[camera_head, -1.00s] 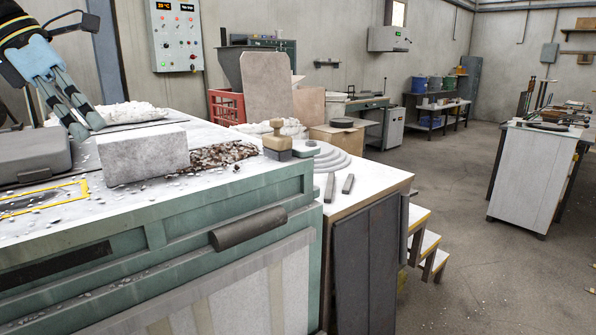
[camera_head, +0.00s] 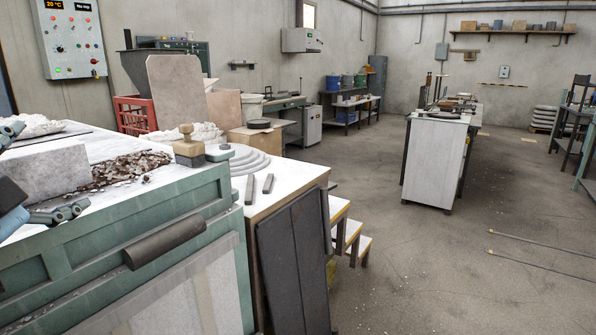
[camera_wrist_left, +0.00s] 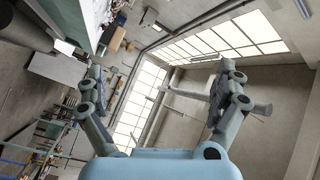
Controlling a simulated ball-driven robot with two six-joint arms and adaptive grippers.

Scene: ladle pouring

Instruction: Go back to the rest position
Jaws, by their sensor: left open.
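My left gripper (camera_head: 48,168) is at the left edge of the head view, in front of the green furnace-like cabinet (camera_head: 168,212) and near the pale block (camera_head: 45,174) on its top. Its two blue-grey fingers are spread, one showing above the other, and its arm is mostly out of frame. In the left wrist view the gripper (camera_wrist_left: 161,75) is open, with nothing between the fingers. Behind it are tilted windows and a wall. My right gripper is in neither view.
A side bench (camera_head: 285,186) with a dark panel and yellow-edged steps (camera_head: 345,232) stands beside the cabinet. A white-sided worktable (camera_head: 433,160) stands further right. Two thin rods (camera_head: 540,262) lie on the floor at right. The floor between is mostly clear.

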